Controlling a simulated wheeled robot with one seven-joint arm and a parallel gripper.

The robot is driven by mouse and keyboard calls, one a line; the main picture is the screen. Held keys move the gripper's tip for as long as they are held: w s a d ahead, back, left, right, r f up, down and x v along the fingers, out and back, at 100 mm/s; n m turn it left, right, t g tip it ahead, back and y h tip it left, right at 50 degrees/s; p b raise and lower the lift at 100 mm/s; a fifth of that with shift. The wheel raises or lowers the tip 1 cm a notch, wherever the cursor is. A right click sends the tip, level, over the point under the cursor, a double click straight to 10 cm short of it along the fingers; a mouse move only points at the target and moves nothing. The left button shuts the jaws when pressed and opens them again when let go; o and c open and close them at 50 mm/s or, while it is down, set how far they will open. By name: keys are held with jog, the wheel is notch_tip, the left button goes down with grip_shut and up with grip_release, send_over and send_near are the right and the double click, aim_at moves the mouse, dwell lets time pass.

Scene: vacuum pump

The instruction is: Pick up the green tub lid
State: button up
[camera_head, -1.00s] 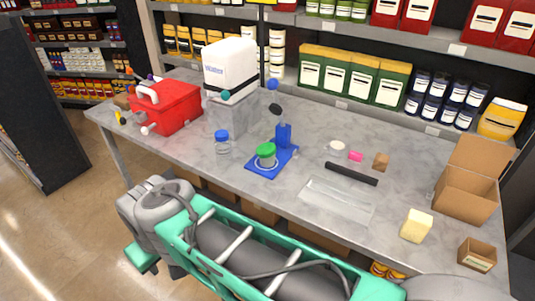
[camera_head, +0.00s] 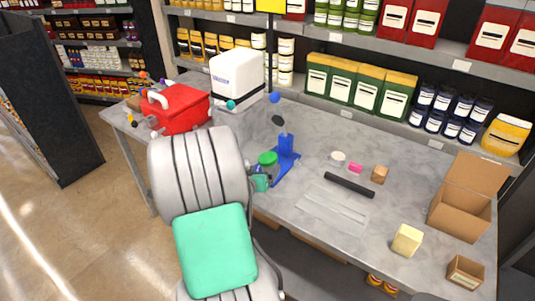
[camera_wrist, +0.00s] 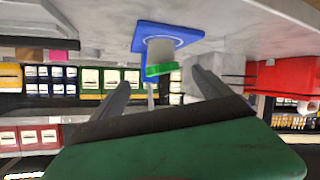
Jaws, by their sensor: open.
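The green tub lid (camera_head: 267,157) sits on top of a small clear tub (camera_head: 268,170) on the blue stand (camera_head: 288,158). In the wrist view, which looks upside down, the green lid (camera_wrist: 161,69) shows on the tub (camera_wrist: 160,50), with the blue base (camera_wrist: 168,37) beyond. My gripper (camera_wrist: 161,80) is open, its two dark fingers on either side of the lid in the picture. I cannot tell how far the fingertips are from it. In the head view my gripper (camera_head: 260,182) is mostly hidden by my arm, close in front of the tub.
A red toolbox (camera_head: 178,110) and a white container (camera_head: 237,78) stand to the left and behind. A black bar (camera_head: 349,185), a pink block (camera_head: 355,168) and a brown block (camera_head: 380,175) lie to the right. An open cardboard box (camera_head: 460,212) stands far right.

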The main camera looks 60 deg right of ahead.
aim_at(266, 161)
jog(key=p+x, duration=0.1)
jog(key=x, duration=0.4)
jog(key=p+x, duration=0.1)
jog(key=x, duration=0.1)
jog(key=shift+w+d+r+p, duration=0.25)
jog(key=shift+d+p, duration=0.1)
jog(key=shift+d, duration=0.1)
jog(key=c, duration=1.5)
jog(key=shift+r, duration=0.1)
